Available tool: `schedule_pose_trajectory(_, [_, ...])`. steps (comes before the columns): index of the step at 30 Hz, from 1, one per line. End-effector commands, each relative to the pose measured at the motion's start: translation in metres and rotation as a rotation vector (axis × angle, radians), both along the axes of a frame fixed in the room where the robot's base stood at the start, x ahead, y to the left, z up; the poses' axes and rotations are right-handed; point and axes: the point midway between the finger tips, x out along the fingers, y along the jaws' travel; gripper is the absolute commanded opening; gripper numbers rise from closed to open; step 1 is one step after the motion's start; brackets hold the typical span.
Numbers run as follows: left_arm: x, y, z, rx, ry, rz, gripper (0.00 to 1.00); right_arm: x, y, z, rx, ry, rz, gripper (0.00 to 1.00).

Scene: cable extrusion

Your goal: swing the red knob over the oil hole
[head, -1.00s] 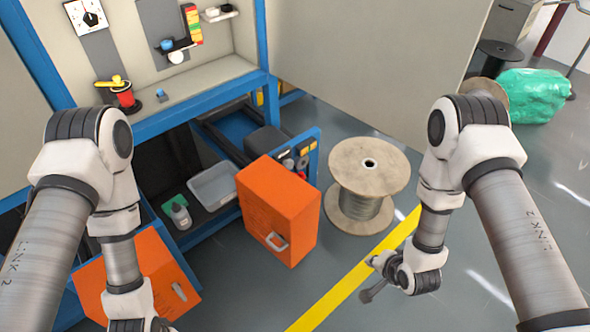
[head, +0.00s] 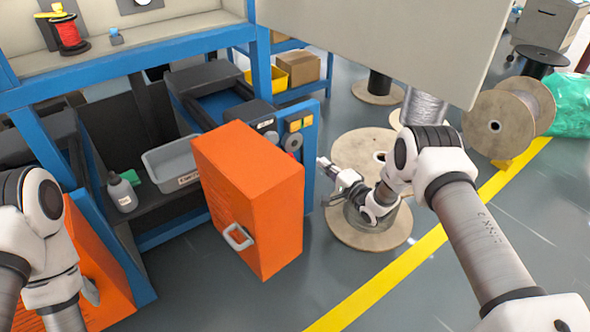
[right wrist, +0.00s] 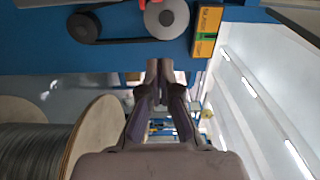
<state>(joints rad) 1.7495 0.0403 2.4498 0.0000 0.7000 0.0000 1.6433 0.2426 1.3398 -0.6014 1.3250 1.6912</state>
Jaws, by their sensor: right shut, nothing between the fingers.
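My right gripper (head: 324,165) is shut and empty, beside the right edge of the blue machine panel (head: 309,152) and over the wooden cable spool. In the right wrist view its closed fingers (right wrist: 158,68) point at the blue panel, just below a grey disc (right wrist: 167,15). The disc also shows in the head view (head: 293,142), apart from the fingers.
An orange box (head: 245,200) with a handle stands just left of the panel. A wooden cable spool (head: 368,238) stands below my right arm. A grey tray (head: 172,163) and a bottle (head: 122,192) sit on the lower shelf.

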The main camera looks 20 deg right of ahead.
Motion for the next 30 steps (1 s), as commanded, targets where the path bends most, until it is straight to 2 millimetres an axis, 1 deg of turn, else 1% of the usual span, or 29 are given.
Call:
schedule_pose_trajectory(9, [0.000,0.000,0.001,0.000,-0.001,0.000,0.40,0.000,0.000,0.000,-0.001,0.002,0.000,0.00])
schedule_pose_trajectory(13, [0.000,0.000,-0.004,0.000,-0.001,0.000,0.40,0.007,0.003,-0.002,-0.001,0.001,0.001,0.00])
schedule_pose_trajectory(17, [0.000,0.000,-0.014,0.000,0.000,0.000,0.40,0.026,0.010,-0.003,-0.001,-0.001,0.000,0.00])
schedule_pose_trajectory(21, [0.000,0.000,-0.027,0.000,0.000,0.000,0.40,0.053,0.020,-0.004,-0.002,-0.002,0.001,0.00])
schedule_pose_trajectory(28, [0.000,0.000,-0.047,0.000,0.000,0.000,0.40,0.091,0.033,-0.004,-0.002,-0.001,0.001,0.00])
schedule_pose_trajectory(29, [0.000,0.000,-0.049,0.000,0.000,0.000,0.40,0.096,0.035,-0.004,-0.001,0.000,0.001,0.00])
schedule_pose_trajectory(30, [0.000,0.000,-0.046,0.000,0.000,0.000,0.40,0.090,0.041,-0.001,0.001,0.006,0.002,0.00])
